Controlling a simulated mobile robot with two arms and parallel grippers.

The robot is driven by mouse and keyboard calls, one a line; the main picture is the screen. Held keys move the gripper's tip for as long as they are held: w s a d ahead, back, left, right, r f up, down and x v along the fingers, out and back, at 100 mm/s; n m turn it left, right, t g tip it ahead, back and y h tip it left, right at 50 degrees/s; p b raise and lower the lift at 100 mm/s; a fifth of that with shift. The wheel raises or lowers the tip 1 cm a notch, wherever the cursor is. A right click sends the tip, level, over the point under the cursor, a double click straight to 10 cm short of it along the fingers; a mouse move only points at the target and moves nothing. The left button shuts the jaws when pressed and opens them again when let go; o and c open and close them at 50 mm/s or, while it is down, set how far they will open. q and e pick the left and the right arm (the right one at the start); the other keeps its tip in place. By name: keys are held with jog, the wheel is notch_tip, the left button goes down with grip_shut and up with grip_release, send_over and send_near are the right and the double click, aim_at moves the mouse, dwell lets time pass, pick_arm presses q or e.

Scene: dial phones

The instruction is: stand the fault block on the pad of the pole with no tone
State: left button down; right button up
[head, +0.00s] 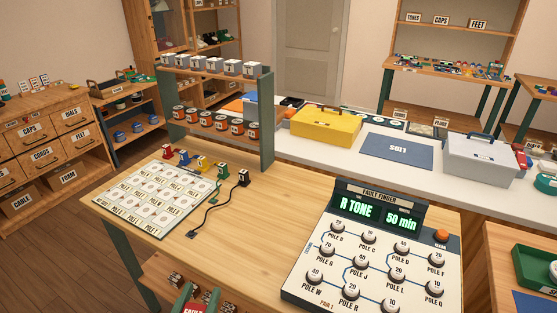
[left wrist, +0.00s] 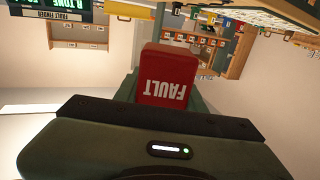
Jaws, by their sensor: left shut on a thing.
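The red fault block (head: 194,308) is at the bottom edge of the head view, mostly cut off. In the left wrist view the block (left wrist: 165,75) shows its white FAULT label, upside down. My left gripper (head: 196,299) is shut on it, low in front of the table. The pad board (head: 108,203) lies on the left of the table, with rows of pole-labelled pads; most labels are too small to read. The fault finder (head: 330,268) stands at the right, its screens reading "R TONE" and "50 min", with several labelled pole knobs below. My right gripper is not in view.
A black plug (head: 243,177) with a cable lies right of the board. Red, blue, yellow and green pieces stand along the board's back edge. A rack (head: 267,120) of grey blocks and orange tins stands behind. Bare tabletop (head: 265,225) lies between board and fault finder.

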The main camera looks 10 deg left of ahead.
pick_arm(q)
jog(key=w+d+r+m+g+h, duration=0.1)
jog(key=w+d+r+m+h, duration=0.15)
jog(key=w, duration=0.45)
jog(key=w+d+r+m+h, duration=0.2)
jog(key=w+d+r+h, duration=0.15)
jog(key=w, duration=0.35)
jog(key=w+a+r, duration=0.3)
jog(key=w+r, duration=0.1)
jog(key=w, duration=0.6)
jog(key=shift+a, duration=0.15)
notch_tip(320, 180, down, 16)
jog(key=shift+r+b, duration=0.1)
jog(key=shift+b, duration=1.1)
jog(key=shift+f, duration=2)
